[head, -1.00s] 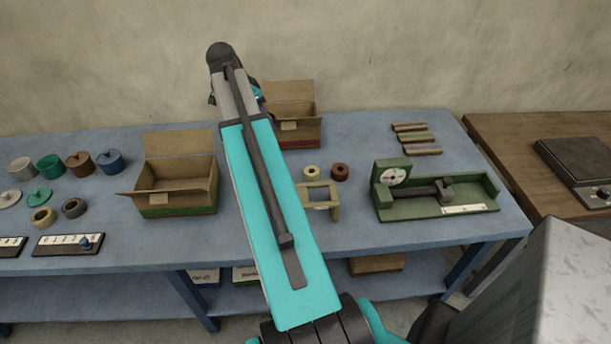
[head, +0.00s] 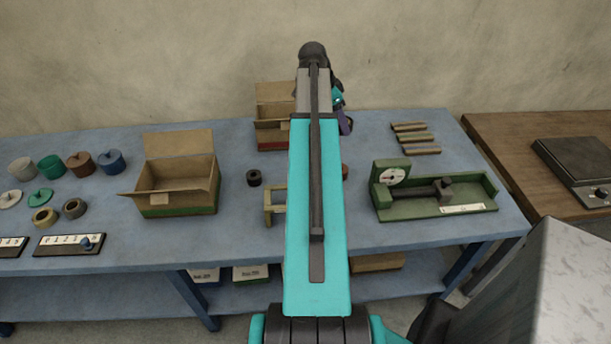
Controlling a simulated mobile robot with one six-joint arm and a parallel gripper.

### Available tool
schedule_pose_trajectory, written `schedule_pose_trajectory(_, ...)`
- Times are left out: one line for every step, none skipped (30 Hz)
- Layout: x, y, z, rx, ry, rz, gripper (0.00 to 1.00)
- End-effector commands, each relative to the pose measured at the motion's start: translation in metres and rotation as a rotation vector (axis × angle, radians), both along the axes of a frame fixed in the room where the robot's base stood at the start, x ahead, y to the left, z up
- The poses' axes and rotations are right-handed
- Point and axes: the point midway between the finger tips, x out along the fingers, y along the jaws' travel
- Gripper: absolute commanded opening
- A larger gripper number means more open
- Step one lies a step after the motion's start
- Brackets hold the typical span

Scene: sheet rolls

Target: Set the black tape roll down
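A small black tape roll (head: 254,178) lies flat on the blue bench, between the open cardboard box and the small yellow wooden stand. Nothing touches it. My arm stretches up the middle of the picture, over the bench. Only a bit of my gripper (head: 345,123) shows past the arm's right side near its far end, well to the right of and beyond the black roll. Its fingertips are not clear, and I cannot tell whether it is open or holds anything.
The yellow stand (head: 269,207) and a brown roll (head: 345,171) are partly behind my arm. An open box (head: 178,210) stands left, another (head: 270,138) behind. A green gauge fixture (head: 437,208) is right. Several lidded pots and rolls lie far left.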

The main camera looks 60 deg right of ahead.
Motion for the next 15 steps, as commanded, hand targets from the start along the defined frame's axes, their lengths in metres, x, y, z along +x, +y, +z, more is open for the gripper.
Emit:
schedule_pose_trajectory(-0.014, -0.006, -0.001, 0.0, 0.0, -0.023, 0.33)
schedule_pose_trajectory(-0.022, -0.01, -0.001, 0.0, 0.001, -0.035, 0.33)
schedule_pose_trajectory(-0.031, -0.014, -0.002, 0.0, 0.0, -0.05, 0.33)
schedule_pose_trajectory(-0.039, -0.017, -0.002, 0.0, 0.0, -0.062, 0.33)
schedule_pose_trajectory(-0.045, -0.019, -0.003, 0.0, 0.0, -0.072, 0.33)
schedule_pose_trajectory(-0.054, -0.023, -0.003, 0.0, 0.0, -0.086, 0.33)
schedule_pose_trajectory(-0.061, -0.025, -0.004, 0.0, 0.0, -0.096, 0.33)
schedule_pose_trajectory(-0.067, -0.027, -0.004, 0.001, 0.001, -0.105, 0.33)
schedule_pose_trajectory(-0.075, -0.03, -0.006, 0.001, 0.001, -0.118, 0.33)
schedule_pose_trajectory(-0.081, -0.032, -0.009, 0.0, 0.0, -0.128, 0.33)
schedule_pose_trajectory(-0.087, -0.034, -0.015, 0.001, 0.001, -0.136, 0.33)
schedule_pose_trajectory(-0.089, -0.035, -0.024, 0.002, 0.001, -0.14, 0.33)
schedule_pose_trajectory(-0.09, -0.035, -0.03, 0.002, 0.001, -0.141, 0.33)
schedule_pose_trajectory(-0.09, -0.035, -0.036, 0.002, 0.001, -0.142, 0.33)
schedule_pose_trajectory(-0.09, -0.035, -0.043, 0.001, 0.002, -0.142, 0.33)
